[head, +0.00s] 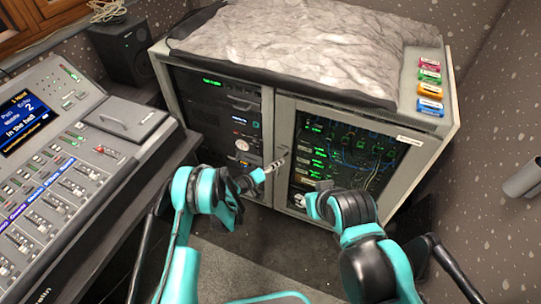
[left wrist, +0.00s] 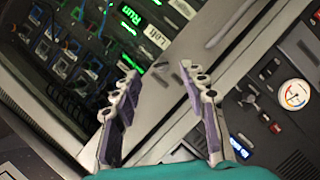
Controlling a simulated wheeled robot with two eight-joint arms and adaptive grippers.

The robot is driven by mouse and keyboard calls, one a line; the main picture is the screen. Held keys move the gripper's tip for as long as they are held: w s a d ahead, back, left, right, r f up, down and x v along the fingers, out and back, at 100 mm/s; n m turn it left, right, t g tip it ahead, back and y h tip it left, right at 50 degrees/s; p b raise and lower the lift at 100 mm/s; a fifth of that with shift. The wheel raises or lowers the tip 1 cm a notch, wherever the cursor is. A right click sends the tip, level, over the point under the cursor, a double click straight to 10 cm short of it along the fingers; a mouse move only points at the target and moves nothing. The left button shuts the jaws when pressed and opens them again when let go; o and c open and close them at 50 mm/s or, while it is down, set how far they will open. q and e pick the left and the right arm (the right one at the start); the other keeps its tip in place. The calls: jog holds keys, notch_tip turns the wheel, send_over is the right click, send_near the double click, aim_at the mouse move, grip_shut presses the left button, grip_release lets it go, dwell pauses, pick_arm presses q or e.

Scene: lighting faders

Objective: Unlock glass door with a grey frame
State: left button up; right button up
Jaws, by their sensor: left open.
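The glass door with a grey frame (head: 288,125) is the right-hand door of the grey cabinet and looks closed. Green-lit equipment and blue cables show through its glass. My left gripper (head: 273,168) is in front of the left side of this frame. In the left wrist view, my left gripper (left wrist: 160,74) is open and empty, with its two fingers apart over the grey frame (left wrist: 150,105). A small metallic fitting (left wrist: 160,67) shows on the frame between the fingertips; I cannot tell its state.
The left-hand dark equipment door (head: 215,110) is beside it. A lighting desk (head: 60,175) stands at the left, with a black speaker (head: 122,50) behind it. A grey cloth (head: 290,45) and several coloured small packs (head: 429,90) lie on the cabinet.

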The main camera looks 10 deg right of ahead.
aim_at(285, 156)
pick_arm(q)
jog(key=shift+n, duration=0.3)
jog(key=b+x, duration=0.1)
jog(key=x, duration=0.3)
jog(key=b+x, duration=0.1)
jog(key=x, duration=0.2)
jog(key=shift+w+a+r+b, duration=0.15)
jog(key=shift+w+r+b, duration=0.15)
jog(key=shift+w, duration=0.1)
grip_shut()
